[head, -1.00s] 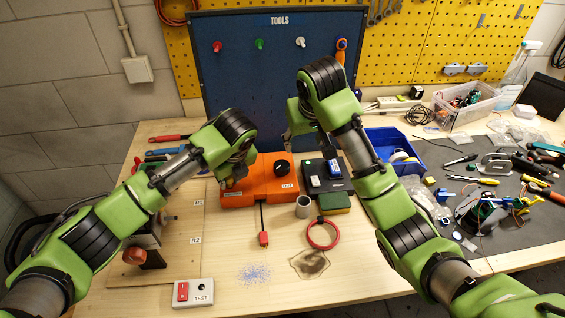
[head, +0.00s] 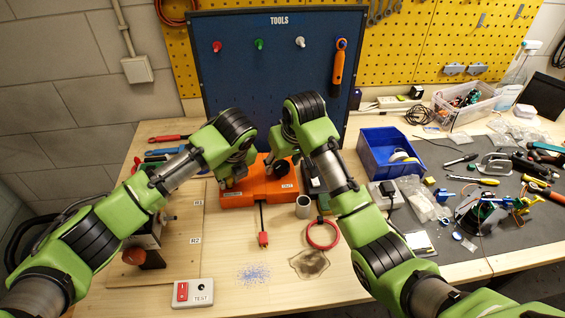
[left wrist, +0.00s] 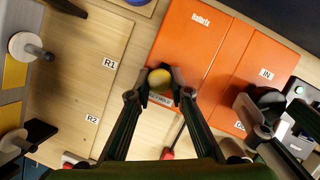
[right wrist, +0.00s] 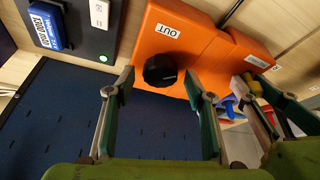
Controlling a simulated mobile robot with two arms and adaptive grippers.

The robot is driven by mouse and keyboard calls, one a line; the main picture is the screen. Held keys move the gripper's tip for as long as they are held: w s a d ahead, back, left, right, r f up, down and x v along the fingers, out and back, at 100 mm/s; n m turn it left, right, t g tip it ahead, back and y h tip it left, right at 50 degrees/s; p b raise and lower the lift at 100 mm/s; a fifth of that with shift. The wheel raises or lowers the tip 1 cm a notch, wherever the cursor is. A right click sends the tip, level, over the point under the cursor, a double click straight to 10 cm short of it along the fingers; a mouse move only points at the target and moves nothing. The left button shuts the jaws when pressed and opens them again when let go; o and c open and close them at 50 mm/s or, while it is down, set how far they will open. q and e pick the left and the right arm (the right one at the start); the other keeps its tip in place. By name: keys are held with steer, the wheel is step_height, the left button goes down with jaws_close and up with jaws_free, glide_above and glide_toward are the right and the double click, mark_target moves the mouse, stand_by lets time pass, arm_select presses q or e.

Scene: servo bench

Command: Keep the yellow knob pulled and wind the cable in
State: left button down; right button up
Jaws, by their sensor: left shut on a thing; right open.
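The orange box (head: 262,194) stands on the bench with a black cable (head: 261,215) running out its front to a red plug (head: 263,239). My left gripper (left wrist: 160,88) is shut on the yellow knob (left wrist: 159,78) at the box's side; the head view hides that knob behind the gripper. The black knob (right wrist: 160,69) is on the box face near the OUT label. My right gripper (right wrist: 155,92) is open, with its fingers apart on either side of the black knob in the picture; I cannot tell whether they touch it.
A dark device with a green light (right wrist: 102,58) is beside the box. A grey cup (head: 303,207), a red ring (head: 322,234) and a dark stain (head: 309,264) are in front. A TEST switch box (head: 193,292) is at the front. A blue bin (head: 375,165) is right.

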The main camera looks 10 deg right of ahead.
steer(key=shift+w+f, duration=0.1)
steer(key=shift+f, duration=0.1)
steer(key=c, duration=1.1)
steer(key=shift+a+m+h, duration=0.15)
steer(key=shift+m+h, duration=0.15)
steer(key=shift+m, duration=0.5)
steer(key=shift+m+h, duration=0.6)
steer(key=shift+m, duration=1)
steer(key=o, duration=1.1)
steer(key=shift+r, duration=0.1)
